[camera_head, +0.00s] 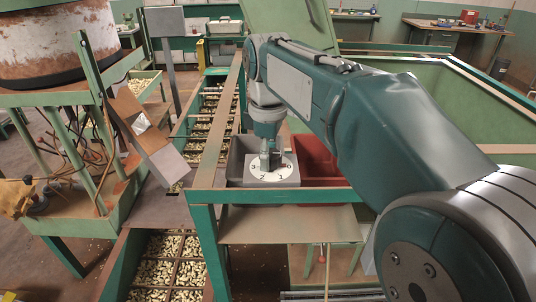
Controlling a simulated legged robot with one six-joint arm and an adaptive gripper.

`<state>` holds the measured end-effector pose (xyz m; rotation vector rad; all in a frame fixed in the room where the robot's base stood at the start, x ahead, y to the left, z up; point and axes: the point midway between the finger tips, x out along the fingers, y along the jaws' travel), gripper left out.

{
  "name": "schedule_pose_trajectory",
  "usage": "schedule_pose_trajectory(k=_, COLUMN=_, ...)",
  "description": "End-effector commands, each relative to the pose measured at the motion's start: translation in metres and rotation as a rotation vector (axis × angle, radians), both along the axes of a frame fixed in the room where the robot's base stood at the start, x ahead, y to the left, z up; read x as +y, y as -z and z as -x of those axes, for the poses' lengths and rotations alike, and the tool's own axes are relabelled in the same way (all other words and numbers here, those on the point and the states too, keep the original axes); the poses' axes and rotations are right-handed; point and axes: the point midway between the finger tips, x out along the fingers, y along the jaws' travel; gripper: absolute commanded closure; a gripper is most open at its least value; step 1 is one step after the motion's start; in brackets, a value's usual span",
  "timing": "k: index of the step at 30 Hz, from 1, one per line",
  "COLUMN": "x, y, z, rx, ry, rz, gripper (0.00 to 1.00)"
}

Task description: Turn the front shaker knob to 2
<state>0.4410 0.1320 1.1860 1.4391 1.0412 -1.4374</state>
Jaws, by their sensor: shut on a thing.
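The front shaker knob's dial (270,172) is a white disc marked 0, 1, 2 and 3, set on a grey box (287,180) at the end of the green-framed stand. On the dial, 3 is at the left, 0 at the right, and 2 and 1 along the near side. My gripper (270,160) points down over the middle of the dial, shut on the knob. The fingers hide most of the knob, so I cannot tell which number it points to.
A red bin (316,160) lies right of the dial. A green frame with a conveyor of nuts (208,120) runs at the left. A rusty drum (55,45) stands at the far left. Nut trays (165,272) lie below.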

Motion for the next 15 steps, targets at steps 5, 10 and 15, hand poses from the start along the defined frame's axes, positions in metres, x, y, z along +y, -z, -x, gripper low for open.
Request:
schedule_pose_trajectory(k=5, x=-0.0004, y=0.0022, z=-0.0006, rx=0.004, ry=0.072, rz=0.002, gripper=0.93)
schedule_pose_trajectory(k=10, x=-0.0008, y=0.0026, z=-0.0010, rx=0.005, ry=0.194, rz=0.002, gripper=0.93)
schedule_pose_trajectory(k=15, x=-0.0011, y=0.0029, z=-0.0015, rx=0.006, ry=0.350, rz=0.003, gripper=0.93)
